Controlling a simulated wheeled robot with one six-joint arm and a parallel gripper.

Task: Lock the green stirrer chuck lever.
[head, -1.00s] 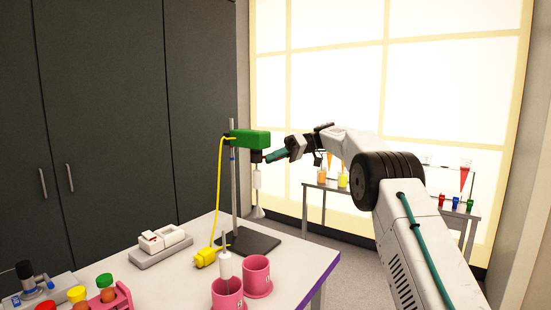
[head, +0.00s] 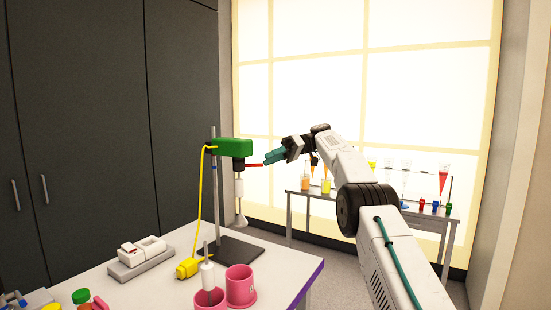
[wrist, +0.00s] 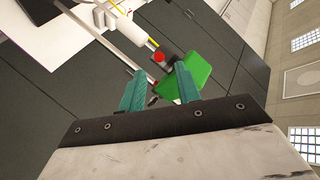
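The green stirrer (head: 230,147) is clamped on a metal stand rod above the table. Its red chuck lever (head: 254,165) sticks out to the right from a dark chuck under the green body, roughly level. My gripper (head: 268,157) is just right of the lever's free end, with teal fingers pointing at it. In the wrist view, the fingers (wrist: 160,70) are apart with nothing held between them. The lever's round red end (wrist: 159,57) shows end-on beyond the gap between the fingertips. The green body (wrist: 186,80) is partly hidden behind the right finger.
A white shaft (head: 239,188) hangs below the chuck over the dark stand base (head: 240,252). A yellow cable runs to a yellow plug (head: 187,268). Pink cups (head: 240,284) stand at the table's front. A rear bench (head: 345,204) holds colored samples.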

